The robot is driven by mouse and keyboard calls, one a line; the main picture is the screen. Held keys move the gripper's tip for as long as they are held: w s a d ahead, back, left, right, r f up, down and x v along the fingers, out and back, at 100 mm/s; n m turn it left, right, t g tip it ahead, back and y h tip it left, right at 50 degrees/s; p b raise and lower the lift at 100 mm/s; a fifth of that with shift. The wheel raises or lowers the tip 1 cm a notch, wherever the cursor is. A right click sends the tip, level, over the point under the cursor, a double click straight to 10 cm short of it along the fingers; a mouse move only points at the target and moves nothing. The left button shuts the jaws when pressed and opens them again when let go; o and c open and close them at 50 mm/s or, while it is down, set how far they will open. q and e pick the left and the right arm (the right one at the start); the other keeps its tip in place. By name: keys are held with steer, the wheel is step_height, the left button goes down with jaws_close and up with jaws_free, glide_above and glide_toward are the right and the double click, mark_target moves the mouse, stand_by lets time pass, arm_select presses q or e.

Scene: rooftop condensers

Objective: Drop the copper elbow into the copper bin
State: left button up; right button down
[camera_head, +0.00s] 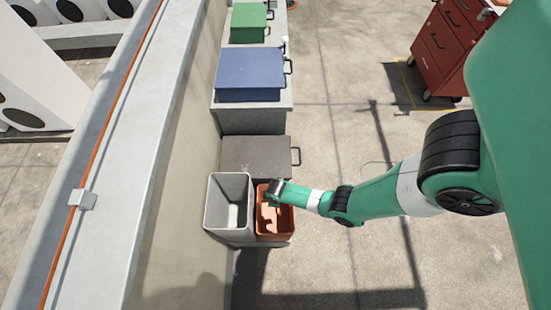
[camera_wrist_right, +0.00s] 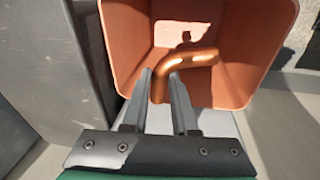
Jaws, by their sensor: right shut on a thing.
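The copper bin (camera_head: 283,228) is an open orange-brown box beside the grey bin in the head view. In the right wrist view the copper bin (camera_wrist_right: 119,45) fills the upper middle, with its inside in sight. My right gripper (camera_wrist_right: 162,82) is shut on the copper elbow (camera_wrist_right: 190,61), a shiny bent pipe. The elbow shows against the bin's opening; I cannot tell its exact height over the floor of the bin. In the head view my right gripper (camera_head: 272,193) is over the bin's far edge, and the elbow is hard to make out. My left gripper is not in view.
A grey bin (camera_head: 213,212) stands just left of the copper bin. A grey-brown lidded box (camera_head: 255,155), a blue box (camera_head: 249,70) and a green box (camera_head: 247,22) line the wall behind. A red tool cabinet (camera_head: 440,50) stands at the upper right. Open floor lies between.

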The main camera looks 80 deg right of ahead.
steer(key=shift+w+f, duration=0.1)
steer(key=shift+f, duration=0.15)
steer(key=c, duration=0.6)
jaws_free()
steer(key=r+p, duration=0.3)
steer(key=p, duration=0.1)
steer(key=s+a+r+p, duration=0.1)
steer(key=r+p, duration=0.2)
steer(key=r, duration=0.1)
steer(key=r+p, duration=0.4)
steer(key=shift+s+a+r+p, duration=0.2)
steer(key=shift+a+r+p, duration=0.05)
steer(key=shift+p, duration=0.05)
